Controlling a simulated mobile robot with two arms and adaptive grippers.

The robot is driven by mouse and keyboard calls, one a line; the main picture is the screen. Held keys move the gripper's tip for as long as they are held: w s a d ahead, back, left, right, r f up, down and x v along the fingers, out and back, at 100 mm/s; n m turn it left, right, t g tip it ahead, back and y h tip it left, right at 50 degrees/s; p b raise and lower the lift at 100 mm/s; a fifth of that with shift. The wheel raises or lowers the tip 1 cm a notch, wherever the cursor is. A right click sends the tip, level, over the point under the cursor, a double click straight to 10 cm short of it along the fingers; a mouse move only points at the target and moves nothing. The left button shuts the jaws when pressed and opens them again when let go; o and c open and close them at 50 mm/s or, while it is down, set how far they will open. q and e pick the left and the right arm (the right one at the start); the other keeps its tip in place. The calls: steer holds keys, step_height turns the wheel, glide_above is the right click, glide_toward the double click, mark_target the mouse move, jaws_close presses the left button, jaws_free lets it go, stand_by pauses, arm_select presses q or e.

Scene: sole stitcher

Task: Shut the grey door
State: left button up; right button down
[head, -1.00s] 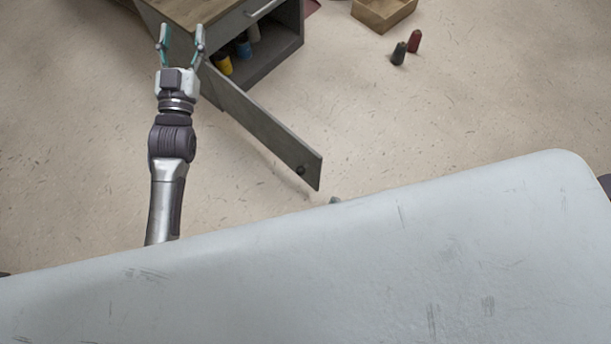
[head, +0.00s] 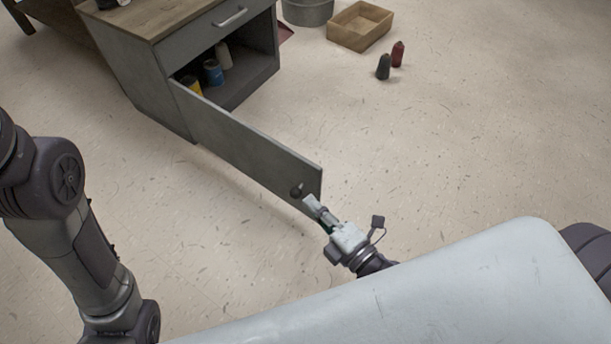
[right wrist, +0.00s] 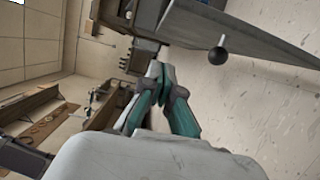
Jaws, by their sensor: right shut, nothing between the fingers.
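The grey door (head: 245,146) of the grey cabinet (head: 145,82) stands wide open, its free end reaching toward me. A dark round knob (head: 297,190) sits near that free end. My right gripper (head: 311,203) is shut and empty, close to the knob and the free end; I cannot tell whether it touches the door. In the right wrist view the closed fingertips (right wrist: 160,76) show apart from the knob (right wrist: 217,55) and the door (right wrist: 245,32). My left arm shows at the left of the head view, but its gripper is out of the picture.
Inside the cabinet are a blue can (head: 213,72), a yellow can (head: 192,84) and a pale one. A wooden box (head: 360,42), a grey tub (head: 308,12), a black spool (head: 383,67) and a red spool (head: 397,53) stand on the floor. Floor around the door is clear.

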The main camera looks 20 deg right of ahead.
steer(key=w+d, duration=0.1)
steer(key=w, duration=0.7)
steer(key=shift+b, duration=0.35)
steer(key=shift+w+d, duration=0.1)
steer(key=shift+w, duration=0.05)
